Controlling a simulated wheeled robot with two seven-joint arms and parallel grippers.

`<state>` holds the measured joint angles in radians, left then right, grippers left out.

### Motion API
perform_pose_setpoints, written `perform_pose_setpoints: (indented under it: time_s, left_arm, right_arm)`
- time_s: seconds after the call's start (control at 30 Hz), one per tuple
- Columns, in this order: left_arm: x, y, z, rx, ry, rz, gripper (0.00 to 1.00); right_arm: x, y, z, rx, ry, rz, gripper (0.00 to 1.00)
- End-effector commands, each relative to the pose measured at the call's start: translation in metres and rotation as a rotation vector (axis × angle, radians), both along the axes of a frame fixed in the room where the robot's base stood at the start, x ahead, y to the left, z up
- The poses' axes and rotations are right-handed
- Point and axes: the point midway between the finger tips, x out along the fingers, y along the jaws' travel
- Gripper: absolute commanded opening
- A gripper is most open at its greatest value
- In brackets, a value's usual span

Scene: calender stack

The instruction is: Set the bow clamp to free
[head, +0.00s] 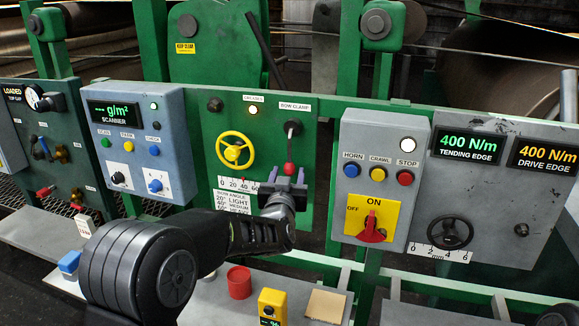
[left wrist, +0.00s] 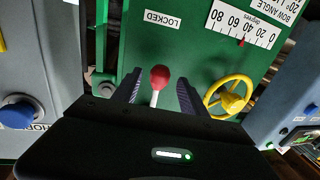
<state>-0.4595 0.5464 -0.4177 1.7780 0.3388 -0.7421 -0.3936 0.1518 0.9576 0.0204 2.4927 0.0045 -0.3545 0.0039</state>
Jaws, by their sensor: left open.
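The bow clamp is a lever with a red knob (head: 289,168) on the green panel. It hangs down from a dark pivot (head: 292,128) under the BOW CLAMP label (head: 294,107). The left wrist view is upside down and shows the red knob (left wrist: 160,75) beside a LOCKED label (left wrist: 162,19). My left gripper (head: 286,178) is open at the lever's lower end. In the left wrist view its fingers stand apart on either side of the knob, with gaps showing. My right gripper is not in view.
A yellow handwheel (head: 235,150) is left of the lever, above the bow angle scale (head: 238,184). A grey box (head: 375,150) with buttons and a red switch stands close on the right. A lower ledge holds a red cylinder (head: 239,282) and a yellow device (head: 271,305).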

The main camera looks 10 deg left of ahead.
Motion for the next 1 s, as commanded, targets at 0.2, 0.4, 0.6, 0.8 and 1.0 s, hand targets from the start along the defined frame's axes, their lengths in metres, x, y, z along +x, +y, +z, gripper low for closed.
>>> perform_pose_setpoints:
  time_s: [0.2,0.4,0.6,0.8,1.0]
  left_arm:
    - [0.028,0.003,0.001,0.002,0.001,-0.001,0.5]
    - [0.034,0.004,0.0,0.0,0.0,-0.001,0.5]
    - [0.033,0.004,0.0,0.0,0.0,-0.001,0.46]
    - [0.033,0.004,0.0,0.0,0.0,-0.001,0.3]
    - [0.033,0.004,0.0,0.0,0.0,-0.001,0.14]
  right_arm:
    - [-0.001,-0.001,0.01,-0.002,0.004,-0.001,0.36]
    - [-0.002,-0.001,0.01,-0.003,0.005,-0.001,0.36]
    - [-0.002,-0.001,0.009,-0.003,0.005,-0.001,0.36]
    - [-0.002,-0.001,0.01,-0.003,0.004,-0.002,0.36]
    - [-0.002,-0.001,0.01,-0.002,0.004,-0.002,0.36]
